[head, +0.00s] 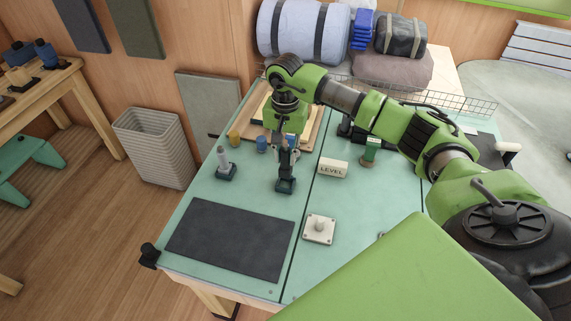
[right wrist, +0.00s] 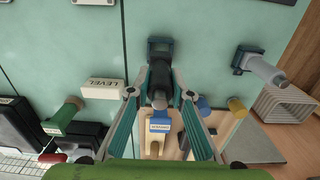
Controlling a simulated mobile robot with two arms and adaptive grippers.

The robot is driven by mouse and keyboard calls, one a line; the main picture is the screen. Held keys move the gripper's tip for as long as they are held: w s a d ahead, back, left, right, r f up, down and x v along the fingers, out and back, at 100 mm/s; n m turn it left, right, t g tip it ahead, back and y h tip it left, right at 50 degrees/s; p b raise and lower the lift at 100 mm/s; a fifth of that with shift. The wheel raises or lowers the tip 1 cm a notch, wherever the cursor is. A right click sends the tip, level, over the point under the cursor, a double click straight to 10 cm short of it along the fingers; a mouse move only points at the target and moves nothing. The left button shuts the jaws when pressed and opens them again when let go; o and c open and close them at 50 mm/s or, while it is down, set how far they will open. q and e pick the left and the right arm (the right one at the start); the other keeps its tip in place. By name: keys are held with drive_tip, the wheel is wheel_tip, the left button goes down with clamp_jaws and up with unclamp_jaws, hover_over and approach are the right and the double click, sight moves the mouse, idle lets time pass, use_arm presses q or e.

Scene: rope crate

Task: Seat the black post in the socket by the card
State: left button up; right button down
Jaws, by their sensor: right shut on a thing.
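The black post (head: 286,168) points down below my right gripper (head: 287,147), which is shut on it. In the right wrist view the post (right wrist: 160,75) lies between the fingers (right wrist: 159,94). A dark teal square foot (head: 285,186) is at the post's lower end; I cannot tell if it touches the table. The white card reading LEVEL (head: 333,168) is to its right and also shows in the right wrist view (right wrist: 102,87). A white square plate with a raised round centre (head: 319,229) lies nearer the front; I cannot tell whether it is the socket. My left gripper is not in view.
A grey post (head: 223,158) on a teal foot stands to the left. A yellow cylinder (head: 235,139) and a blue one (head: 261,143) stand behind. A green post (head: 371,148) is right of the card. A dark mat (head: 230,240) covers the table's front left.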

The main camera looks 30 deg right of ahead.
sight(286, 169)
drive_tip(key=shift+f, duration=0.15)
drive_tip(key=shift+f+b, duration=1.55)
drive_tip(key=shift+f+b, duration=1.4)
idle(1.1)
drive_tip(key=c, duration=1.7)
unclamp_jaws()
